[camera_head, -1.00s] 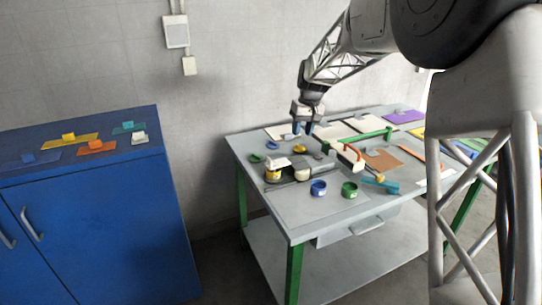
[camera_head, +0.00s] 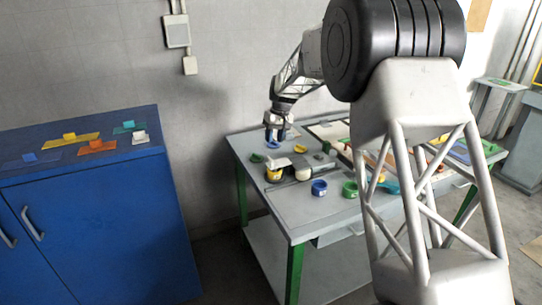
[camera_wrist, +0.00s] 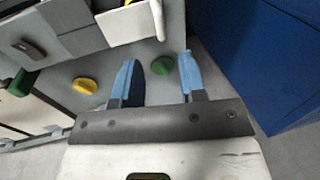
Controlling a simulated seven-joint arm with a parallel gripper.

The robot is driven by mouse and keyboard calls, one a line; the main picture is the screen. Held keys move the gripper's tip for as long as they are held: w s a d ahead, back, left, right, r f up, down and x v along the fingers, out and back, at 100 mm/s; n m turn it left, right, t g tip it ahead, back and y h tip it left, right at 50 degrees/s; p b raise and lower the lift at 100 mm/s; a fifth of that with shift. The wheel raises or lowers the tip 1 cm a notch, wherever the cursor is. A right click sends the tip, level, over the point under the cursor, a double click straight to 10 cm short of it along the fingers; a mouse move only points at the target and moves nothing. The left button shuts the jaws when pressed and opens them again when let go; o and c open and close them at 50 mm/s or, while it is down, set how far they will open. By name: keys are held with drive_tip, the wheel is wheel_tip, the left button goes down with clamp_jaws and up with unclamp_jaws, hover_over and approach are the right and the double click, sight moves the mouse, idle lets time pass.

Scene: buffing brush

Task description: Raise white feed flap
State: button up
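A white flap (camera_wrist: 130,22) with an upturned edge shows at the top of the wrist view, beside a grey machine body (camera_wrist: 60,20). What looks like the same white piece (camera_head: 278,162) sits on the low grey machine at the table's left part in the head view. My gripper (camera_head: 275,142) hangs over the table's back left, behind the white piece. The flap lies beyond the fingertips and is not touched.
A green knob (camera_wrist: 162,65) and a yellow knob (camera_wrist: 84,86) are near the fingers. Yellow (camera_head: 273,176), blue (camera_head: 319,188) and green (camera_head: 350,190) cups stand along the table front. A blue cabinet (camera_head: 90,220) stands left.

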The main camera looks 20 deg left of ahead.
sight(270, 158)
drive_tip(key=shift+f, duration=0.1)
drive_tip(key=shift+s+a+f, duration=0.15)
drive_tip(key=shift+s+f, duration=0.05)
drive_tip(key=shift+f, duration=1.05)
drive_tip(key=shift+s+a+f, duration=0.15)
drive_tip(key=shift+a+f, duration=0.05)
drive_tip(key=shift+f, duration=1.05)
drive_tip(key=shift+s+a+f, duration=0.15)
drive_tip(key=shift+s+f, duration=0.05)
drive_tip(key=shift+f, duration=1.05)
clamp_jaws()
